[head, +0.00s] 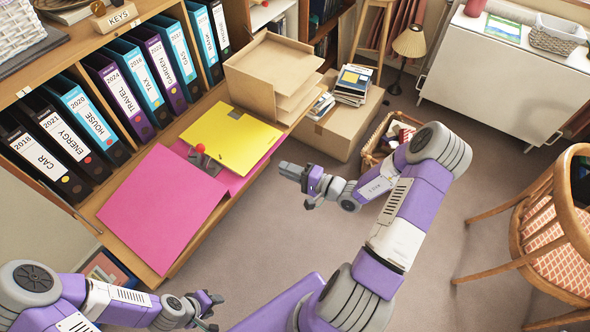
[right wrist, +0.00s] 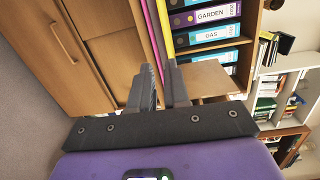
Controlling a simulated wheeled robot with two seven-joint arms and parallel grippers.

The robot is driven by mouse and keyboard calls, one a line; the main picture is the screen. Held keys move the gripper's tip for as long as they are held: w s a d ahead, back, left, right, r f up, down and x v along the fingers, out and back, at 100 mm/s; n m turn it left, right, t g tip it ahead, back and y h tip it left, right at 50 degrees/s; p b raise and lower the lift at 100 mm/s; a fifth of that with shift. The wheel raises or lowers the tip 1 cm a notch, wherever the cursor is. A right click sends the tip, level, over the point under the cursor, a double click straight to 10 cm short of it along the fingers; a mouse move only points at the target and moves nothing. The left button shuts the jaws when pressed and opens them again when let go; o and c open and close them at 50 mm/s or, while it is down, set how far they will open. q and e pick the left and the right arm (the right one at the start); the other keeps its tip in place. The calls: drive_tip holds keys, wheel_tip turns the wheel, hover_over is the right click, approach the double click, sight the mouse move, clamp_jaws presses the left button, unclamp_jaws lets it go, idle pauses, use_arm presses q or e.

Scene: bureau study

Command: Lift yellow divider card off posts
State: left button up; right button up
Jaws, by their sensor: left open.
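The yellow divider card (head: 232,140) lies on the bureau's ledge over a pink card, with a small grey piece at its far edge. Beside its near-left corner is a grey metal fitting (head: 207,163) with a red knob (head: 200,148); I cannot make out the posts clearly. My right gripper (head: 287,170) is open and empty, to the right of the yellow card and apart from it. In the right wrist view, the yellow card's edge (right wrist: 162,25) shows beyond the fingers (right wrist: 160,88). My left gripper (head: 213,308) is open and empty at the lower left, away from the card.
A large pink card (head: 160,208) covers the near ledge. Upright binders (head: 118,90) stand behind, and a wooden tray stack (head: 272,75) stands just beyond the yellow card. A cardboard box (head: 340,125) and basket (head: 378,142) are on the floor. A chair (head: 545,225) stands right.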

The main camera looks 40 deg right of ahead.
sight(269, 149)
drive_tip(key=shift+t+h, duration=0.6)
drive_tip(key=shift+h, duration=0.1)
drive_tip(key=shift+w+a+r+b, duration=0.15)
drive_tip(key=shift+w+b, duration=0.3)
drive_tip(key=shift+w, duration=1.8)
drive_tip(key=shift+w+a+r+b, duration=0.15)
drive_tip(key=shift+w+b, duration=0.3)
drive_tip(key=shift+w, duration=1.75)
drive_tip(key=shift+c, duration=0.2)
clamp_jaws()
drive_tip(key=shift+r+p, duration=1)
drive_tip(key=shift+r, duration=0.45)
